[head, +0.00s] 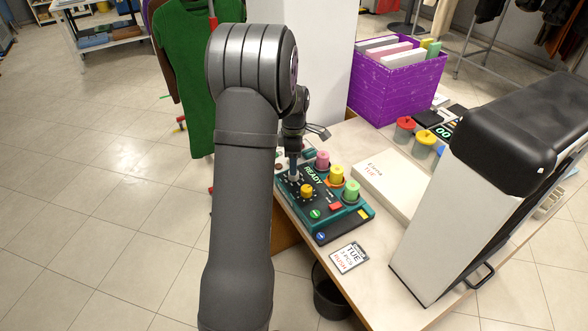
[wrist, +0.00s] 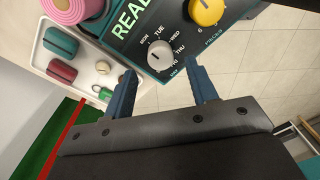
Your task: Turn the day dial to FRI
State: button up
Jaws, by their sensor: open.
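The day dial (wrist: 159,55) is a small pale grey knob on the dark green control panel (wrist: 125,38), with MON, TUE, WED, THU and FRI printed around it. A small dark mark shows on its face; I cannot tell which day it points to. My gripper (wrist: 160,70) is open, its two blue fingers on either side of the dial's near edge, with nothing held. I cannot tell whether they touch it. In the head view, my gripper (head: 293,166) is over the panel's left part, and the arm and fingers mostly hide the dial.
A yellow knob (wrist: 206,10) sits beside the dial. Pink (head: 322,159), yellow (head: 337,174) and green (head: 351,190) cylinders stand on the panel. A white tray (wrist: 92,82) with small items lies next to it. A ticket (head: 349,257) reads TUE, and a white box (head: 392,188) lies behind.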

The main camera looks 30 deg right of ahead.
jog(key=shift+f, duration=1.9)
jog(key=c, duration=1)
